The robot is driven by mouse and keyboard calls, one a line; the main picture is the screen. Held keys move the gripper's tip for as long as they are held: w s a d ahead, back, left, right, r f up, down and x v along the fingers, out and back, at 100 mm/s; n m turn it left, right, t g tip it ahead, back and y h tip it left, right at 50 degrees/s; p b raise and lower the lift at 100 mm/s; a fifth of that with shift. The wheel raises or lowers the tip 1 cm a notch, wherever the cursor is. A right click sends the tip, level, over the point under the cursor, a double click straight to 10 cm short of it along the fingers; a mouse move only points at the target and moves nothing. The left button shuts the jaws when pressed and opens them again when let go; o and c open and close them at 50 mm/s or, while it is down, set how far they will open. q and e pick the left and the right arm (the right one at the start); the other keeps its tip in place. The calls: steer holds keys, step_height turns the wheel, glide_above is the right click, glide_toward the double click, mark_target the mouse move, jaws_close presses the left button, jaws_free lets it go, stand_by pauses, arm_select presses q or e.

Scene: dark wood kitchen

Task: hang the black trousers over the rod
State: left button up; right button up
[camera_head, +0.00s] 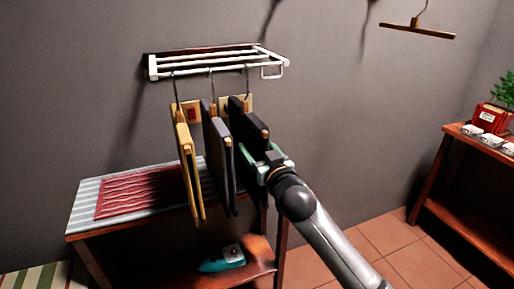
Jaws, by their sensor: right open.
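The black trousers (243,124) hang folded over a wooden hanger bar, the rightmost of three hanging garments under the wall rack. A wooden rod (417,31) hangs from a hook line at the upper right, with nothing draped on it. My right gripper (264,166), with greenish fingers, is open at the right edge of the black trousers. The trousers partly hide its fingertips, so I cannot tell whether they touch the cloth. My left gripper is not in view.
A dark garment (218,155) and a mustard one (187,165) hang close on the left, under the white rack (215,61). Below is a table (85,205) with a red cloth (140,190); a teal iron (222,259) is on its shelf. A wooden side table (440,180) stands right.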

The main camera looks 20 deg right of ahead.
steer(key=shift+f, duration=0.2)
steer(key=shift+s, duration=0.4)
steer(key=s, duration=1.2)
steer(key=s+a+f+n+g+y+p, duration=0.1)
steer(key=s+f+g+p, duration=0.15)
steer(key=f, duration=0.45)
steer(key=s+a+f+g+p, duration=0.1)
steer(key=s+f+g+p, duration=0.15)
steer(key=f, duration=0.55)
arm_select(q)
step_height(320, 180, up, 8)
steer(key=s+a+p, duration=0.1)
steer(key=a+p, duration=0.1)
steer(key=p, duration=0.2)
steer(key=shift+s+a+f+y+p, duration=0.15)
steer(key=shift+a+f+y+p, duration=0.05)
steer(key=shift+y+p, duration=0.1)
arm_select(e)
steer(key=s+a+f+g, duration=0.2)
steer(key=s+f+g, duration=0.1)
steer(key=s+f, duration=1)
steer(key=s, duration=0.4)
steer(key=shift+n+g+y, duration=0.3)
steer(key=shift+g+y, duration=0.1)
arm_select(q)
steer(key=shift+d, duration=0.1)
